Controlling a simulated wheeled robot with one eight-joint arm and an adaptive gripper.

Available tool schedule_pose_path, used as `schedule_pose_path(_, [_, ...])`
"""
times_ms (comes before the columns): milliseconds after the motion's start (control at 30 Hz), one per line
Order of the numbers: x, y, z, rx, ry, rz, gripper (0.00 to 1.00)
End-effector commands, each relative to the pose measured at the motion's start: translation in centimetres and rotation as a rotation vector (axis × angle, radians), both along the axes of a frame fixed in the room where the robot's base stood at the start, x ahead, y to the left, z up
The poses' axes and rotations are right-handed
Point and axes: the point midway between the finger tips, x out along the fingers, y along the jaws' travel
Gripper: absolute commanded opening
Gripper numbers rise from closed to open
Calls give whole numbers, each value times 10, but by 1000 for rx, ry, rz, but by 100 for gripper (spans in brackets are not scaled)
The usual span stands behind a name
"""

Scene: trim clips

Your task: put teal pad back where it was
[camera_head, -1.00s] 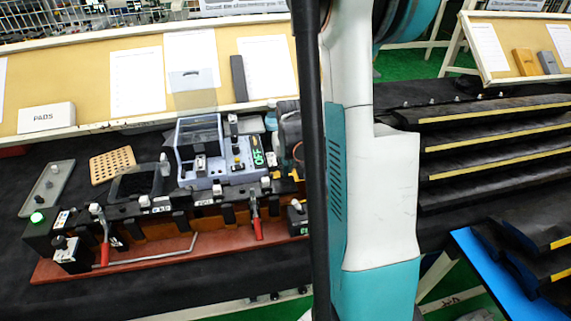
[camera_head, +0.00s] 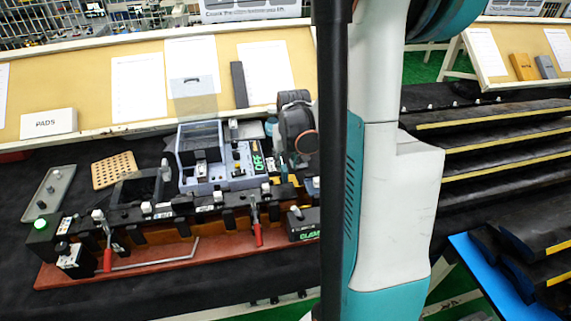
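The dark, rounded end of my arm shows just left of my pale arm link, above the right part of the clamp fixture. My gripper (camera_head: 286,168) points down there and is small and dark, so its fingers cannot be made out. A small teal-looking patch shows at its tip; I cannot tell whether this is the teal pad or whether it is held. No other teal pad can be made out. A white box marked PADS (camera_head: 48,123) stands on the ledge of the tan board at the left.
The clamp fixture (camera_head: 160,257) has red-handled clamps and a lit green button. Behind it are a blue-grey device reading OFF (camera_head: 218,178), a perforated tan block (camera_head: 115,170) and a grey tray (camera_head: 49,193). Dark stepped racks (camera_head: 490,150) stand right. My arm hides the middle.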

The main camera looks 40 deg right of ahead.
Motion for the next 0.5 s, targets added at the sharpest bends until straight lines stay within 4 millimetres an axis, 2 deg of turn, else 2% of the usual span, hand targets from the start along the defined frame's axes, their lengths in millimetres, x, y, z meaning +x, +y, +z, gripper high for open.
schedule_pose_path(33, [-3,2,13,0,0,0,35])
schedule_pose_path(200, [-10,6,39,0,0,0,35])
schedule_pose_path(333, [-13,8,51,0,0,0,35])
schedule_pose_path(500, [-15,9,57,0,0,0,35])
